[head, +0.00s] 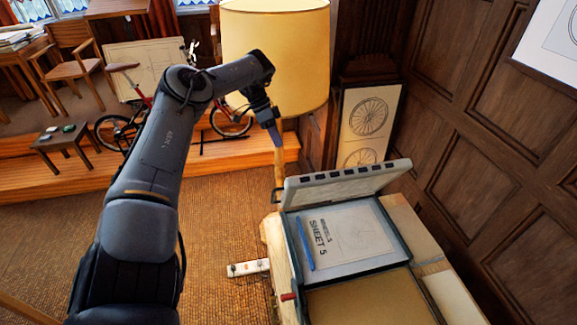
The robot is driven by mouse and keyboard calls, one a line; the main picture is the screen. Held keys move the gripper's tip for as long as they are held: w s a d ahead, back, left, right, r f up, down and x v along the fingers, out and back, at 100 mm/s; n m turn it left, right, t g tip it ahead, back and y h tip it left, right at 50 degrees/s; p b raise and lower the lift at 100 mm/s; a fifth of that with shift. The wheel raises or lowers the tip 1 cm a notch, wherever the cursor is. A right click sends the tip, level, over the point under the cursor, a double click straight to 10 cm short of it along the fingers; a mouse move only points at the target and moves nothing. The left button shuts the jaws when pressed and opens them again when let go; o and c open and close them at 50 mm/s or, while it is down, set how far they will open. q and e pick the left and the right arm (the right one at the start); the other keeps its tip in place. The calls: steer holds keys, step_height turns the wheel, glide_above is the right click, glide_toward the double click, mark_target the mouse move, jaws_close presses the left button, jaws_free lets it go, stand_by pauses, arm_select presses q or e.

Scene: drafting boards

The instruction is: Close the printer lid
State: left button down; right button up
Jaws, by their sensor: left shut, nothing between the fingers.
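The printer (398,232) stands on a wooden stand at the lower right. Its grey lid (350,185) is raised and tilted up along the far side of the printer. A printed sheet marked SHEET 5 (348,240) lies on the bed, with a blue pen (306,244) along its left edge. My left gripper (278,141) is shut and empty. In the picture it is above the lid's left end and apart from it. My right gripper is out of view.
A large yellow lampshade (282,60) is behind my left arm. A wood-panelled wall (490,130) closes off the right side. A white power strip (248,267) lies on the carpet left of the stand. A red bicycle (120,130) stands further back.

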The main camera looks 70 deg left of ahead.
arm_select(q)
steer(key=shift+w+d+f+p, duration=0.25)
steer(key=shift+d+f+p, duration=0.3)
steer(key=shift+d+f, duration=0.65)
steer(key=shift+w+d+f+p, duration=0.3)
steer(key=shift+d+f+p, duration=0.4)
steer(key=shift+f, duration=0.65)
steer(key=shift+w+d+f+p, duration=0.25)
steer(key=shift+d+f+p, duration=0.15)
steer(key=shift+d+f, duration=0.85)
steer(key=shift+f, duration=0.1)
